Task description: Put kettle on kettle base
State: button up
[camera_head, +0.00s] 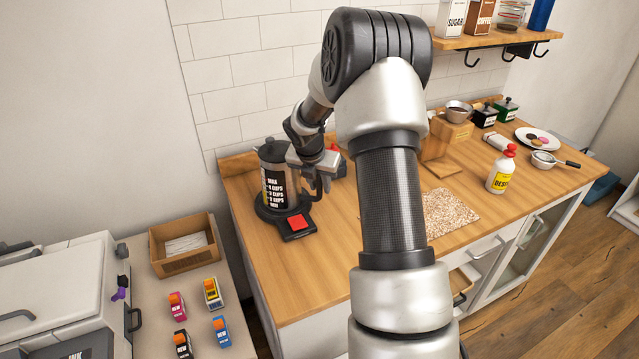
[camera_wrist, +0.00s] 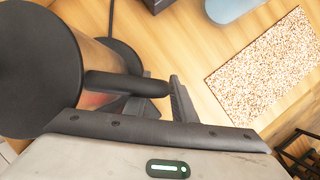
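The kettle (camera_head: 272,178), a dark jug with white lettering and a black lid, stands upright at the left end of the wooden counter. It is over the black round kettle base (camera_head: 268,213), which has a red square on its front part; I cannot tell whether a small gap lies between them. My gripper (camera_head: 318,178) is at the kettle's right side, at its handle. In the wrist view the kettle's lid (camera_wrist: 38,65) fills the left, and its black handle (camera_wrist: 128,85) reaches between my fingers (camera_wrist: 165,105).
A speckled board (camera_head: 450,210), a white bottle with a red cap (camera_head: 502,170), a plate (camera_head: 538,139) and a strainer (camera_head: 545,159) lie to the right. A tiled wall (camera_head: 240,75) stands behind. The counter in front of the base is clear.

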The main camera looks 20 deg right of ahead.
jog(key=shift+o, duration=0.6)
jog(key=shift+r, duration=0.1)
jog(key=shift+r, duration=0.2)
jog(key=v, duration=1.1)
jog(key=shift+s+a+r+p, duration=0.15)
jog(key=shift+r+p, duration=0.15)
jog(key=shift+p, duration=0.1)
dwell(0.8)
